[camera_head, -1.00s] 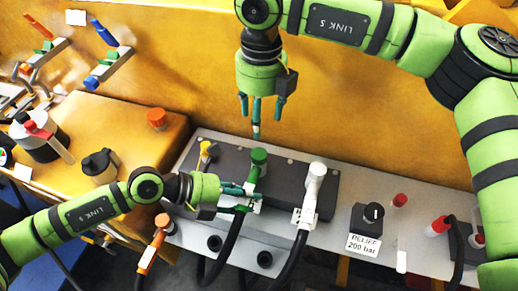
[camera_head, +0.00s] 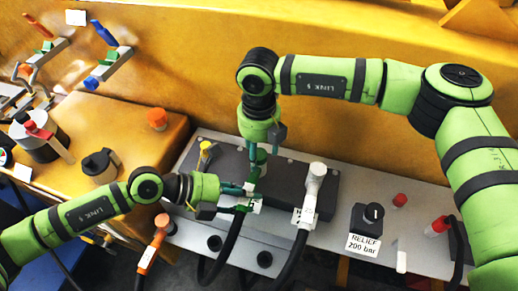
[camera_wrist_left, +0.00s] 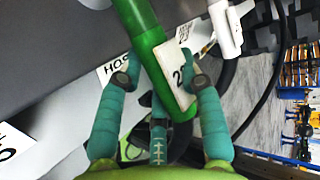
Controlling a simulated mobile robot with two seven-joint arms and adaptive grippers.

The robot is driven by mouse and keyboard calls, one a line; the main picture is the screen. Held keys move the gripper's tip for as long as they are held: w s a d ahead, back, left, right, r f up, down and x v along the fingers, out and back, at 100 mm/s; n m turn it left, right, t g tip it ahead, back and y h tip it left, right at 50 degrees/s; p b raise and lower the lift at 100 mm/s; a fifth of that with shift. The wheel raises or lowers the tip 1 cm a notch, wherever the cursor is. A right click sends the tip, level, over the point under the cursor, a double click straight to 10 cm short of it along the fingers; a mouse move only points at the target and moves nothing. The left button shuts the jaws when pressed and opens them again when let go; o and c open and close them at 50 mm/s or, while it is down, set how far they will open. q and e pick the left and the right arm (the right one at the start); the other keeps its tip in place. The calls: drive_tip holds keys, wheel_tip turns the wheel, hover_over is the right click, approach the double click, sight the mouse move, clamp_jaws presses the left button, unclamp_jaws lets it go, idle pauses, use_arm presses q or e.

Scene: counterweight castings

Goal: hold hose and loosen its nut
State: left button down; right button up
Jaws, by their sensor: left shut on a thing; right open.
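The green hose fitting (camera_head: 252,186) stands at the manifold block, with its black hose (camera_head: 226,245) running down in front. My left gripper (camera_head: 240,188) is shut on the green fitting from the left. The left wrist view shows the green pipe (camera_wrist_left: 146,45) between its fingers (camera_wrist_left: 160,82), beside a white tag (camera_wrist_left: 182,70). The green nut (camera_head: 261,156) is at the top of the fitting, partly hidden by my right gripper. My right gripper (camera_head: 262,153) points down from above, open, with its fingers on both sides of the nut; contact cannot be told.
A white hose fitting (camera_head: 312,190) stands close on the right, and a yellow one (camera_head: 206,153) on the left. An orange-ended hose (camera_head: 153,245) hangs at lower left. The black relief knob (camera_head: 372,214) is farther right. The yellow wall (camera_head: 330,125) rises behind.

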drive_tip(key=shift+f, duration=0.2)
drive_tip(key=c, duration=1.2)
drive_tip(key=shift+o, duration=0.2)
drive_tip(key=shift+n, duration=0.3)
drive_tip(key=n, duration=1)
drive_tip(key=shift+n, duration=0.4)
drive_tip(key=n, duration=0.5)
drive_tip(key=shift+f, duration=0.1)
drive_tip(key=n, duration=0.5)
drive_tip(key=shift+d, duration=0.1)
drive_tip(key=shift+n, duration=0.4)
